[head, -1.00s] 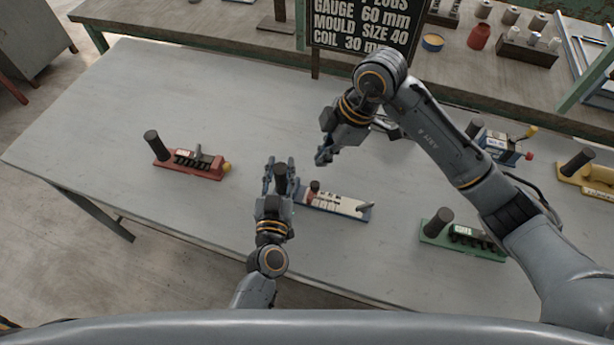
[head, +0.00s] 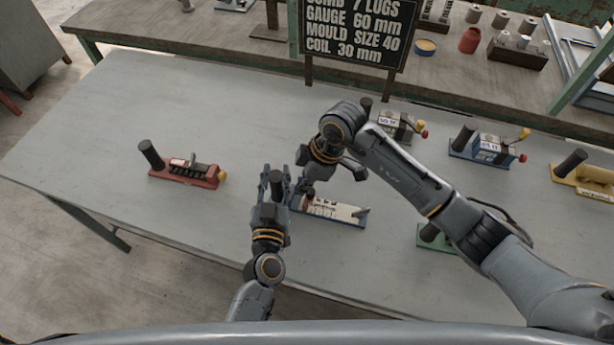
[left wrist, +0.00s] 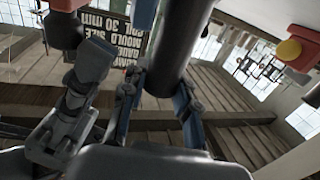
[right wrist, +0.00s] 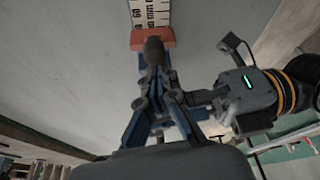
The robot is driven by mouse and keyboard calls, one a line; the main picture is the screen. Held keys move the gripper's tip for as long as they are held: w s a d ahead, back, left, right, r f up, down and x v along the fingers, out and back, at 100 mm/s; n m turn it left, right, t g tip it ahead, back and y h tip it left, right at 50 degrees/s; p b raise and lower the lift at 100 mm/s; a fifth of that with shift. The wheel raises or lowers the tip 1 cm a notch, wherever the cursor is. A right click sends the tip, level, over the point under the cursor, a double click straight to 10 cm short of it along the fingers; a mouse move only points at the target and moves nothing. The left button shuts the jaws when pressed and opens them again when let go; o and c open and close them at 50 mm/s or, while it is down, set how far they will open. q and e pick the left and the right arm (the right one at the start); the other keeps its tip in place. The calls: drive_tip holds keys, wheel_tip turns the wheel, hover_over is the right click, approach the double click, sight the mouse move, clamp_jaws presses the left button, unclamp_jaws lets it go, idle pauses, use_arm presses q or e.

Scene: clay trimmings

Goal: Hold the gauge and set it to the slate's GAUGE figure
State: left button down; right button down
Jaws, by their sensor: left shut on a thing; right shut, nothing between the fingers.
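The gauge (head: 345,213) lies on the table with a blue base and a pale scale. My left gripper (head: 275,182) is shut around its black upright post (left wrist: 170,45) at the left end. In the right wrist view, the gauge's red slider (right wrist: 150,39) with a dark knob (right wrist: 154,52) sits across the scale. My right gripper (right wrist: 155,75) is shut and empty, its fingertips close to the knob; contact is unclear. The slate (head: 355,32) reads GAUGE 60 mm. The exact slider reading is not legible.
A red device (head: 185,174) stands left on the table. A grey device (head: 397,127), a blue one (head: 485,147) and a yellow one (head: 583,180) stand to the right. A green device (head: 432,240) is partly behind my right arm.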

sight(313, 193)
idle(0.3)
drive_tip(key=shift+s+d, duration=0.25)
drive_tip(key=shift+d, duration=0.5)
drive_tip(key=shift+s+d, duration=0.2)
drive_tip(key=shift+d, duration=0.55)
drive_tip(key=shift+r, duration=0.15)
drive_tip(key=v, duration=0.9)
drive_tip(key=shift+d+r, duration=0.2)
drive_tip(key=shift+r, duration=0.1)
